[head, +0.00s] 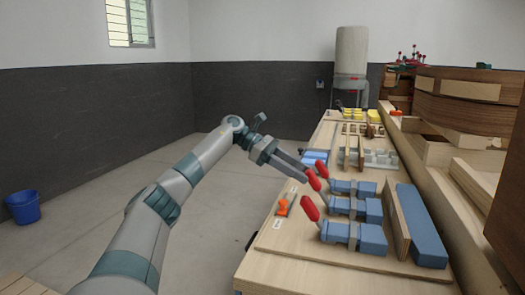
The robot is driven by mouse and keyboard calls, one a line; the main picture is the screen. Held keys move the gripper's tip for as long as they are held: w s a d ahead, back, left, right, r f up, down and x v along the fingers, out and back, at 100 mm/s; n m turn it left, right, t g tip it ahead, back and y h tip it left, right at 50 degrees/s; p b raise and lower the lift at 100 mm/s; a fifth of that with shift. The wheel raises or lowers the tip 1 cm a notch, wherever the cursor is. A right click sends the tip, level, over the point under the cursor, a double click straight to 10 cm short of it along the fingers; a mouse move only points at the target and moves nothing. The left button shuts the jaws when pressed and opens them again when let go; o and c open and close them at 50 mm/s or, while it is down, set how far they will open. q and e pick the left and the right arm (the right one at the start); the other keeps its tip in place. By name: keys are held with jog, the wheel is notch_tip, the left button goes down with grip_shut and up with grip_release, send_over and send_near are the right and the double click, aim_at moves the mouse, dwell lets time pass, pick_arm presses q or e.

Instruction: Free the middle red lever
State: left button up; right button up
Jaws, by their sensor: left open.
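Three red-handled levers stand in a row on blue toggle clamps along the wooden bench. The middle red lever (314,181) tilts up and to the left from its blue clamp (368,211). The near red lever (309,208) and the far red lever (322,169) tilt in a similar way. My left gripper (304,178) reaches in from the left, with its fingertips right beside the middle lever's handle. It is open. I cannot tell whether the fingers touch the handle or stand around it. My right gripper is not in view.
A wooden board (398,222) and a long blue block (421,225) stand right of the clamps. A small orange part (283,206) lies left of them. Grey and yellow fixtures fill the bench farther back. The floor left of the bench (100,190) is clear, except a blue bucket (22,208).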

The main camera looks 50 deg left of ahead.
pick_arm(q)
jog(key=v, duration=1.5)
jog(key=shift+p, duration=0.45)
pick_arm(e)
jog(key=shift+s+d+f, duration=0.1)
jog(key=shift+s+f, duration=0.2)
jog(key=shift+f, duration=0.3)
pick_arm(q)
jog(key=shift+s+f, duration=0.1)
jog(key=shift+f, duration=0.05)
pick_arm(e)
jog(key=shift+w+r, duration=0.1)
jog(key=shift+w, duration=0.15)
